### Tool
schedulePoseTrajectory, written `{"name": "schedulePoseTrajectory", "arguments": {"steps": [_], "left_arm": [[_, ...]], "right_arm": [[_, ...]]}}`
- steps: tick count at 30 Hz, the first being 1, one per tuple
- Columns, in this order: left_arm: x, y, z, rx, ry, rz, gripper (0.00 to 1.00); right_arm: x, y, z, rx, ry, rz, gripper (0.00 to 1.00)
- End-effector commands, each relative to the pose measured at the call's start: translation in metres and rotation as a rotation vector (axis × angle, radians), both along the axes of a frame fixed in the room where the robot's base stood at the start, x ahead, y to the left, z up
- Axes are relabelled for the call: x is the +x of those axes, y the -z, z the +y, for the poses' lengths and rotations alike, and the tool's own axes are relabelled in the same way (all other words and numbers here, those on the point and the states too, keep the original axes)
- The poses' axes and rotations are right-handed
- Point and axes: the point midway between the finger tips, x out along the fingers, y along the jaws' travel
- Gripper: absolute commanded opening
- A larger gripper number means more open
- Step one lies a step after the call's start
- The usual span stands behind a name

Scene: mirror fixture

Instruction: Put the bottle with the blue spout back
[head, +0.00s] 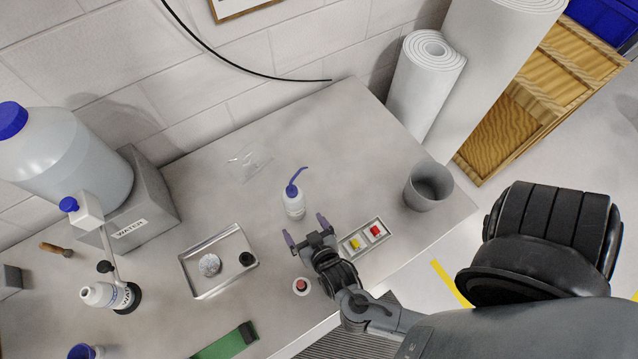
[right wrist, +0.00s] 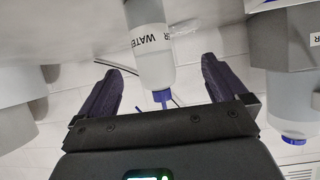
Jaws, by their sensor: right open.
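The small white bottle with the blue spout (head: 293,205) stands upright on the grey table in the head view, near its middle. Its bent blue spout points up and to the right. My right gripper (head: 305,229) is open and empty, just in front of the bottle, with its fingers toward it. In the right wrist view the bottle (right wrist: 151,50) appears upside down with a "WATER" label, between the lines of the two open fingers (right wrist: 160,85). The fingers do not visibly touch it. My left gripper is not in view.
A panel with yellow and red buttons (head: 364,239) lies right of my gripper, a grey cup (head: 428,186) farther right. A metal tray (head: 190,278) is at left. A large jug (head: 65,160) stands on a grey block (head: 150,205). Another white bottle (head: 98,294) is at lower left.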

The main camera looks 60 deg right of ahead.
Motion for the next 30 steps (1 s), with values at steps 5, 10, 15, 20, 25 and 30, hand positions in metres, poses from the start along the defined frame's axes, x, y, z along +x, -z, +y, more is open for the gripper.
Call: {"name": "schedulePoseTrajectory", "arguments": {"steps": [5, 10, 15, 20, 25, 30], "left_arm": [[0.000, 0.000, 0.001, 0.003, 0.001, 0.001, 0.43], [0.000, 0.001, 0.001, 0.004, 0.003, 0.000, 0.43], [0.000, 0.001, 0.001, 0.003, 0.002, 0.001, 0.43], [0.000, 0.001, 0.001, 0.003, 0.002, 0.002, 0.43], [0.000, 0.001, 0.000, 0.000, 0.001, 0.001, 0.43], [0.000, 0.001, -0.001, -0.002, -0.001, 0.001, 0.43]], "right_arm": [[0.013, -0.011, 0.006, 0.127, -0.158, 0.133, 0.99], [0.003, -0.034, 0.015, 0.184, -0.362, 0.339, 0.99], [-0.026, -0.058, 0.013, 0.147, -0.512, 0.556, 0.99], [-0.053, -0.076, 0.003, 0.086, -0.580, 0.710, 0.99], [-0.067, -0.084, -0.004, 0.050, -0.603, 0.787, 0.99], [-0.069, -0.085, -0.005, 0.044, -0.606, 0.800, 0.99]]}}
